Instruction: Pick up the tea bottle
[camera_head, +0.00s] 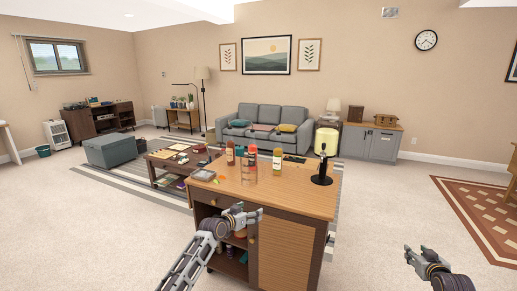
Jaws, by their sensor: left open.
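Several bottles stand upright on the wooden top of a bar cabinet (260,197) in front of me. One is a brown bottle (230,154) at the left, one a bottle with a yellow label (277,161) at the right. Between them is a clear bottle or shaker (250,171) with red and teal at its top. Labels are too small to tell which is the tea bottle. My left gripper (253,216) is open and empty at the cabinet's front edge, short of the bottles. My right gripper (416,252) is open and empty over the carpet, right of the cabinet.
A low coffee table (165,170) stands behind left. A grey sofa (267,122) is further back.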

